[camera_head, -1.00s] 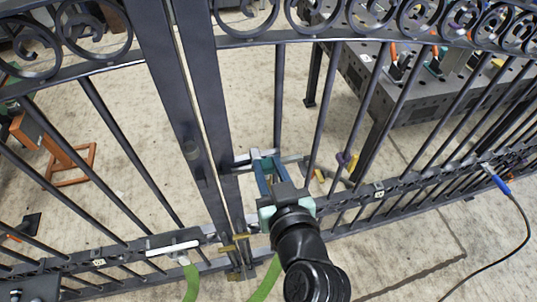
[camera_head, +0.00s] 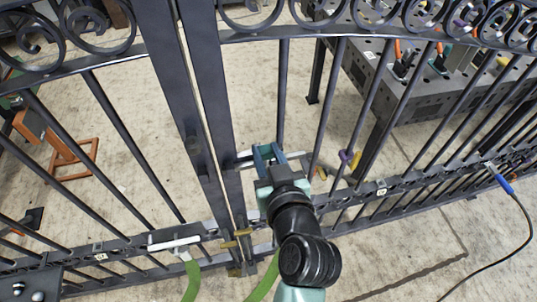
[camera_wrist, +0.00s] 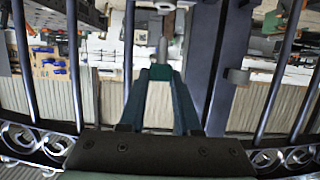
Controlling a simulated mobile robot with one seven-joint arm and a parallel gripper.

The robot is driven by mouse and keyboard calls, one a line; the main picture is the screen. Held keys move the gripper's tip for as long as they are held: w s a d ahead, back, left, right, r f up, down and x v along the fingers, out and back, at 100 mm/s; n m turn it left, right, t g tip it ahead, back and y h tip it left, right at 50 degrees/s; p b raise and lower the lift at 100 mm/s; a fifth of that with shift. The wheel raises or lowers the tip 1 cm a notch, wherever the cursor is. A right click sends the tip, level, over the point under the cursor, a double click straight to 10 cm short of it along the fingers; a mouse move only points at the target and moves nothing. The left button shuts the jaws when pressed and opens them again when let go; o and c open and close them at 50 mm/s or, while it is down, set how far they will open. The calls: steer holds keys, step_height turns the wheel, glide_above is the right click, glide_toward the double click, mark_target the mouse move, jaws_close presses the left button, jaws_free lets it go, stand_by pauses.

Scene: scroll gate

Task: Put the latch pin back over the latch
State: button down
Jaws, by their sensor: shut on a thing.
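My gripper (camera_head: 265,153) is at the gate, just right of the two upright posts where the gate leaves meet. In the wrist view its teal fingers (camera_wrist: 161,76) are close together on a thin grey upright piece (camera_wrist: 163,47), which looks like the latch pin. Its gripped end is hidden between the fingers. A light grey horizontal bar (camera_head: 293,156), perhaps part of the latch, shows beside the fingers in the head view. In the wrist view a small grey bracket (camera_wrist: 237,76) sits on the dark post, to the right of the fingers and apart from them. I cannot tell whether pin and latch touch.
Dark gate bars (camera_head: 325,105) stand on both sides of my gripper. Brass-coloured fittings (camera_head: 243,232) and a white handle (camera_head: 174,244) are lower on the gate. A dark workbench (camera_head: 430,95) stands behind it. A blue-ended cable (camera_head: 503,184) hangs at right.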

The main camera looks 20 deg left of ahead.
mark_target(264, 145)
steer(key=shift+b+x, duration=0.4)
steer(key=shift+x, duration=2.15)
steer(key=shift+f+b, duration=1)
steer(key=shift+f, duration=0.2)
steer(key=shift+f+b, duration=1.45)
steer(key=shift+f, duration=0.05)
steer(key=c, duration=0.5)
jaws_free()
steer(key=b+v, duration=0.1)
steer(key=v, duration=1.2)
steer(key=shift+r, duration=0.1)
